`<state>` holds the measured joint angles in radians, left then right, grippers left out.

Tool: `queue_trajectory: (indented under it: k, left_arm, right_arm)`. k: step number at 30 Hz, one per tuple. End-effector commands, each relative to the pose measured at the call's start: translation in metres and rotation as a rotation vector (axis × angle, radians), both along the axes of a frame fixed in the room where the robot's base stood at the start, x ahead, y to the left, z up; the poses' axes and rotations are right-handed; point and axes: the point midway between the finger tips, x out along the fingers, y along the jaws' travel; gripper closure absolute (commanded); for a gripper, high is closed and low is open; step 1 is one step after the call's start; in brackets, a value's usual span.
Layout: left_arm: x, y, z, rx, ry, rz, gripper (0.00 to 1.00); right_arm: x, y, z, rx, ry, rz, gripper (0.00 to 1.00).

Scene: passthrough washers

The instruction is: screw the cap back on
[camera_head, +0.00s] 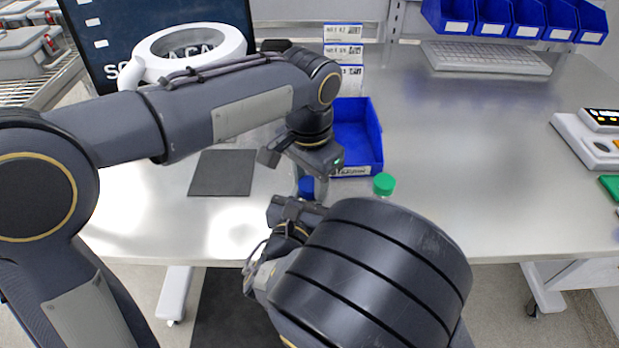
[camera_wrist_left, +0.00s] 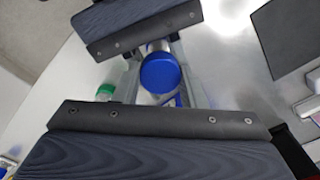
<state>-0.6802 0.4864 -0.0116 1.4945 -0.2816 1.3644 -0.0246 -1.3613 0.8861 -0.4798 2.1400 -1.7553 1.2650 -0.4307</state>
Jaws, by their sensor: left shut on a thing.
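My left gripper (camera_head: 308,170) points down over the near part of the table. It is shut on a blue cap (camera_head: 306,187), which also shows between the two finger pads in the left wrist view (camera_wrist_left: 160,73). Something pale, perhaps the bottle, shows just beyond the cap there, but its body is mostly hidden. My right gripper (camera_head: 294,212) is right below the left one, near the table's front edge. Its own arm hides most of it, so its grip is unclear. I cannot tell whether the cap is seated on a neck.
A green-capped bottle (camera_head: 384,185) stands just right of the grippers, also in the left wrist view (camera_wrist_left: 105,91). A blue bin (camera_head: 370,145) is behind them. A dark mat (camera_head: 222,173) lies left. The table's middle right is clear.

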Motion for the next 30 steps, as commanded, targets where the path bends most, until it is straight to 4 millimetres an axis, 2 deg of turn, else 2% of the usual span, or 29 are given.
queue_trajectory:
  k: [1, 30]
  left_arm:
    - [0.0010, 0.0058, -0.0173, 0.030, 0.019, 0.006, 1.00]
    - [0.0001, 0.0062, -0.0074, 0.040, 0.031, 0.006, 1.00]
  right_arm:
    - [0.0003, 0.0033, 0.0100, -0.003, -0.033, 0.004, 1.00]
    - [0.0009, 0.0021, 0.0111, -0.002, -0.034, 0.000, 1.00]
